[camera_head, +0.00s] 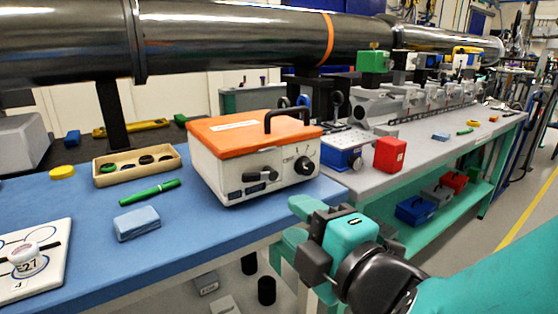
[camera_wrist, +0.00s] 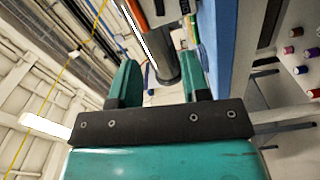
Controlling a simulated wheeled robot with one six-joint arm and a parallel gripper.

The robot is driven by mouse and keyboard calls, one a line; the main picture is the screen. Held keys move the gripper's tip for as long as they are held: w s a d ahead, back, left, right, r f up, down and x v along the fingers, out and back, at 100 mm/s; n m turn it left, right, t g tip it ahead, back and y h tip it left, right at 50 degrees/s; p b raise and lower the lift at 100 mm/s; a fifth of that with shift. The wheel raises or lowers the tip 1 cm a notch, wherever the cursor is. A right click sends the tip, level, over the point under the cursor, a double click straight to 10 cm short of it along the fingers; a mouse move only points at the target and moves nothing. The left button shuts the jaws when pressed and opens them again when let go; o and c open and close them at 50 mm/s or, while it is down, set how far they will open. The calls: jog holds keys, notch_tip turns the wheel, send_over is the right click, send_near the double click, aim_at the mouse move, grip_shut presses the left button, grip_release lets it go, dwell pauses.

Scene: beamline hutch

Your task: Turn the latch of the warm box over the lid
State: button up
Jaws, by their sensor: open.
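The warm box (camera_head: 222,174) is a white case with an orange lid (camera_head: 240,133) on the blue bench top, in the head view. The lid lies flat on it and has a black handle (camera_head: 295,112). A black latch-like part (camera_head: 262,175) sits sideways on the front face, below the lid edge. A round black knob (camera_head: 305,166) is to its right. My gripper (camera_head: 294,222) is open and empty, in front of the box's right side and apart from it. In the wrist view my gripper's two teal fingers (camera_wrist: 157,72) stand apart; I cannot make out the latch there.
A blue eraser-like block (camera_head: 137,223), a green marker (camera_head: 150,192) and a wooden tray (camera_head: 110,178) lie left of the box. A blue device (camera_head: 345,156) and a red block (camera_head: 390,154) stand right of it. A dark beam pipe (camera_head: 230,38) runs behind.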

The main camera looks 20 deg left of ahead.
aim_at(250, 179)
jog(key=p+x, duration=0.8)
jog(key=x, duration=0.4)
jog(key=shift+w+r, duration=0.1)
jog(key=shift+w, duration=0.15)
jog(key=shift+w+a+p, duration=0.35)
jog(key=shift+a, duration=0.05)
grip_shut()
